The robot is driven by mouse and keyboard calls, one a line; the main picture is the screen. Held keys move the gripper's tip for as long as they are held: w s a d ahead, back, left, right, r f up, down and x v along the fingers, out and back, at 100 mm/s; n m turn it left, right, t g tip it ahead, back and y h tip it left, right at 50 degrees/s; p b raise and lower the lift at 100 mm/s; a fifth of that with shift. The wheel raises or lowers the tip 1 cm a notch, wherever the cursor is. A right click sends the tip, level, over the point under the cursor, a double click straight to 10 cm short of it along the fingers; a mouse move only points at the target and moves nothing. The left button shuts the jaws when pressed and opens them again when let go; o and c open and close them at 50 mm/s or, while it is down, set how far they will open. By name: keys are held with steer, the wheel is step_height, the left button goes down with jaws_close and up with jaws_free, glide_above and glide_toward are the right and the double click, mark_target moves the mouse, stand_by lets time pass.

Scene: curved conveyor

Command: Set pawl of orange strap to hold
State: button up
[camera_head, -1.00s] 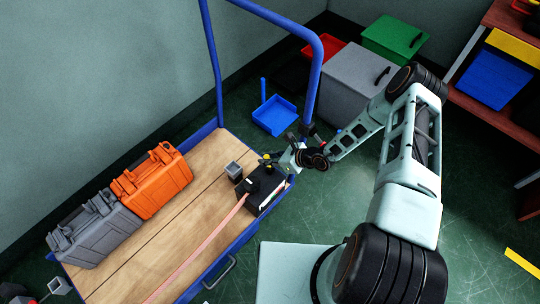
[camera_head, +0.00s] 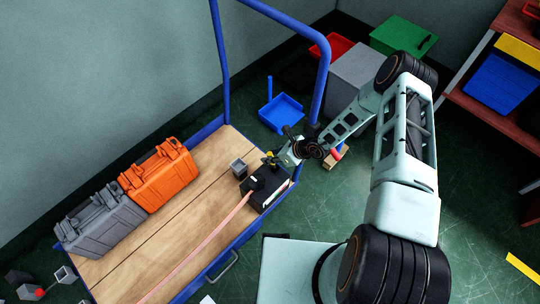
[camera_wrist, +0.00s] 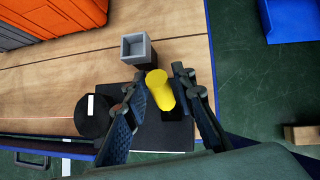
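A black box-shaped ratchet (camera_head: 268,194) sits at the right edge of the wooden cart deck. A pale orange strap (camera_head: 215,237) runs from it toward the lower left. A yellow cylindrical handle (camera_wrist: 160,92), which looks like the pawl, stands above the black housing (camera_wrist: 160,130) in the wrist view. My gripper (camera_wrist: 162,82) is open around the handle, with one finger on each side. The left finger is very close to the handle; contact is unclear. A gap shows at the right finger. In the head view my gripper (camera_head: 277,150) is over the ratchet's far side.
A grey open square socket (camera_head: 238,167) stands beside the ratchet. Orange (camera_head: 160,176) and grey (camera_head: 100,220) cases lie on the deck's left. The cart's blue tube handle (camera_head: 322,75) rises behind my gripper. A blue tray (camera_head: 281,112) is on the floor beyond.

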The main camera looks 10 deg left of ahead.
steer(key=shift+o, duration=0.7)
steer(key=shift+d+r, duration=0.1)
steer(key=shift+r, duration=0.1)
steer(key=v, duration=1.1)
steer(key=shift+d+r, duration=0.2)
steer(key=shift+r, duration=0.05)
steer(key=shift+s, duration=0.15)
